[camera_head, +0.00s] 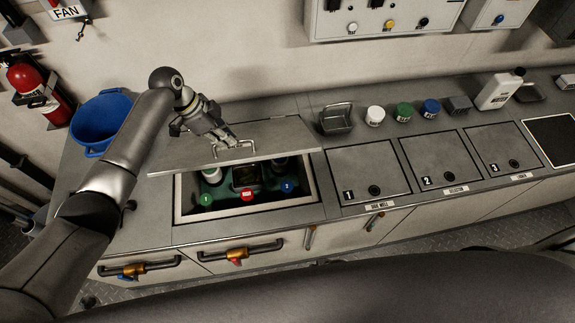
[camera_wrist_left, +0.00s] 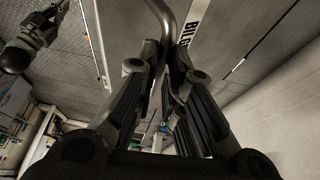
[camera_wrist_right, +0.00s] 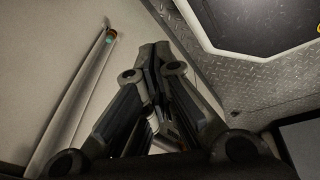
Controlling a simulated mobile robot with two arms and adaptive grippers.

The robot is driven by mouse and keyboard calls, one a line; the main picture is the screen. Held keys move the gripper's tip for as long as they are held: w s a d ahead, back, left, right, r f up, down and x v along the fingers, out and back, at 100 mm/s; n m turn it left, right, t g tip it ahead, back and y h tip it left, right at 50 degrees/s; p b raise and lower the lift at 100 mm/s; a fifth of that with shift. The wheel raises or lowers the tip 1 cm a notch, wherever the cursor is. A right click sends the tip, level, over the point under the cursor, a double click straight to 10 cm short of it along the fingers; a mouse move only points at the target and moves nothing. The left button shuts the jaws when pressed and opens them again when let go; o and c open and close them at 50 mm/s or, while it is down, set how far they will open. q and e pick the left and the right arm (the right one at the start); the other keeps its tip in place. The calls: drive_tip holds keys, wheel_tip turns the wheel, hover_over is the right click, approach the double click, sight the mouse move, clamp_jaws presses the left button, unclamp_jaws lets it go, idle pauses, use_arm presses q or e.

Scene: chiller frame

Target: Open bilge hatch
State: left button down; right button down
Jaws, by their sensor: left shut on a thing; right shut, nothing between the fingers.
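The bilge hatch lid (camera_head: 280,132) is raised and tilted up toward the back in the head view, with the opening under it uncovered. My left gripper (camera_head: 232,143) is shut on the lid's bar handle (camera_head: 236,155). The left wrist view shows the handle (camera_wrist_left: 163,18) running between the fingers, beside the lettered lid (camera_wrist_left: 135,30). Inside the hatch well (camera_head: 245,217) are several coloured, numbered items, partly hidden by the lid. My right gripper (camera_wrist_right: 152,60) is shut and empty in the right wrist view, with a plain pale panel to its left.
A blue bucket (camera_head: 101,118) stands left of the lid, near my left arm. Right of the well are several closed numbered hatches (camera_head: 370,174). Valve pipes (camera_head: 240,253) project from the cabinet front.

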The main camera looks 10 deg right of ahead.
use_arm(q)
drive_tip(key=shift+w+a+f, duration=0.15)
use_arm(e)
drive_tip(key=w+a+r+n+t, duration=0.1)
drive_tip(key=w+a+r+n, duration=0.35)
drive_tip(key=r+n, duration=0.2)
drive_tip(key=w+a+r+n, duration=0.4)
drive_tip(key=w+r+n, duration=0.15)
drive_tip(key=r, duration=0.25)
drive_tip(key=w+d+r+n+t+h, duration=0.1)
drive_tip(key=w+d+r+n+t, duration=0.3)
drive_tip(key=r, duration=0.6)
drive_tip(key=w+r+n+h, duration=0.1)
drive_tip(key=w+r+n, duration=0.1)
drive_tip(key=r+n, duration=0.7)
drive_tip(key=w+f+m, duration=0.2)
drive_tip(key=w+f, duration=0.1)
drive_tip(key=w, duration=0.4)
drive_tip(key=shift+w, duration=0.4)
